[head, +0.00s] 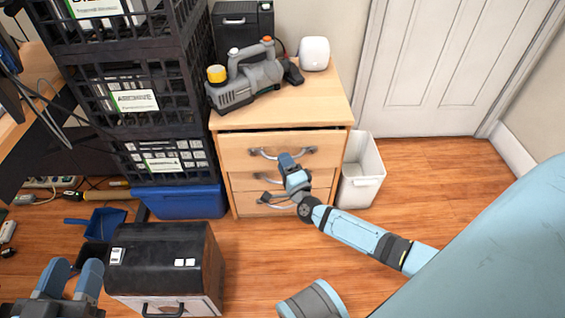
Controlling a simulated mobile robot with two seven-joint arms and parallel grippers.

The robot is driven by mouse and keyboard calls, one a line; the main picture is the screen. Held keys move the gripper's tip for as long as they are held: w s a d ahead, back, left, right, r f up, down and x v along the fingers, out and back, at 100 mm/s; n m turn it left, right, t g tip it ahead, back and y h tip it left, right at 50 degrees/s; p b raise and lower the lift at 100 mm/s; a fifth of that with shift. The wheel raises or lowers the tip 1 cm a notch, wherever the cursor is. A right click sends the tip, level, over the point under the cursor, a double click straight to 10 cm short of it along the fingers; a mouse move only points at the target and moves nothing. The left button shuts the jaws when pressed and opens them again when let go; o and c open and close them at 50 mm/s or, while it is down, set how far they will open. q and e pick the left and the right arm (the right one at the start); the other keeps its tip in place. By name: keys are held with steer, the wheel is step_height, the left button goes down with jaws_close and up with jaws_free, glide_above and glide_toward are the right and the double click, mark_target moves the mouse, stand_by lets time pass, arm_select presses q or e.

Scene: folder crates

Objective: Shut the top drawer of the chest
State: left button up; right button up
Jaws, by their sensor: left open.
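The wooden chest (232,190) stands against the wall in the middle of the head view, with several drawers and curved grey handles. Its top drawer (240,150) sticks out a little, with a dark gap under the chest top. My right gripper (288,164) is in front of the top drawer, just below its handle (310,151). It overlaps the drawer front in the picture, so I cannot tell if it touches. Its jaw opening is not clear. My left gripper (75,281) is open and empty at the lower left, away from the chest.
A grey pressure-washer-like machine (245,88), a white device (314,54) and a black case (243,30) stand on the chest. Stacked black crates (130,60) on a blue bin (180,203) stand left. A white bin (362,165) stands right. A black-topped box (165,262) sits in front.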

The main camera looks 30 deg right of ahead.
steer(key=shift+w+d, duration=0.1)
steer(key=shift+w, duration=0.6)
steer(key=shift+w+r, duration=0.15)
steer(key=shift+c, duration=0.4)
jaws_close()
